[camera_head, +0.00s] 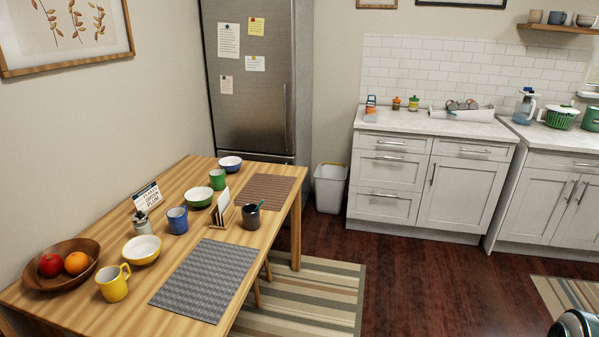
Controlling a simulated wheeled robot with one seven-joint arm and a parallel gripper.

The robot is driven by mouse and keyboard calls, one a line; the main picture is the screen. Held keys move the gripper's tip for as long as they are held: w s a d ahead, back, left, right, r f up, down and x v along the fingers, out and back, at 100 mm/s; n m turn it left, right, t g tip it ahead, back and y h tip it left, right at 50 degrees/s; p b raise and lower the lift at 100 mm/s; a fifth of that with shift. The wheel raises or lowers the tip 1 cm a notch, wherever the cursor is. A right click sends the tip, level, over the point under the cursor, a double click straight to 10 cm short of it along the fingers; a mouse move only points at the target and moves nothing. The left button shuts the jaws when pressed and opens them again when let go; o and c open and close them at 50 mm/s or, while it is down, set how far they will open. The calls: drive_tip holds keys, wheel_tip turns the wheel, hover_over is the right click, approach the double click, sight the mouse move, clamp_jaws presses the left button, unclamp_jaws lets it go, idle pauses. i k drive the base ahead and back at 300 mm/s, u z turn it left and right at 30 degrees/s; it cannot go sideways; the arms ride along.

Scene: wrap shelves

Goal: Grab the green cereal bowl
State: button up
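The green cereal bowl (199,197) stands upright on the wooden dining table (140,298). It is green outside and white inside and looks empty. A green mug (217,180) stands just behind it to the right, a blue mug (177,220) is in front to the left, and a napkin holder (223,212) is in front to the right. A yellow bowl (142,250) and a blue bowl (230,164) are also on the table. My gripper does not show in this view.
A grey placemat (206,280), a brown placemat (268,190), a dark cup (251,217), a yellow mug (113,284) and a wooden fruit bowl (45,279) are on the table. A fridge (252,90) stands behind it. Open floor (420,275) lies to the right.

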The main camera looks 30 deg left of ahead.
sight(200, 197)
drive_tip(key=u, duration=0.2)
drive_tip(key=i, duration=1.55)
drive_tip(key=u, duration=0.85)
drive_tip(key=i, duration=1.2)
drive_tip(key=u, duration=1.7)
drive_tip(key=i, duration=0.75)
drive_tip(key=u, duration=0.65)
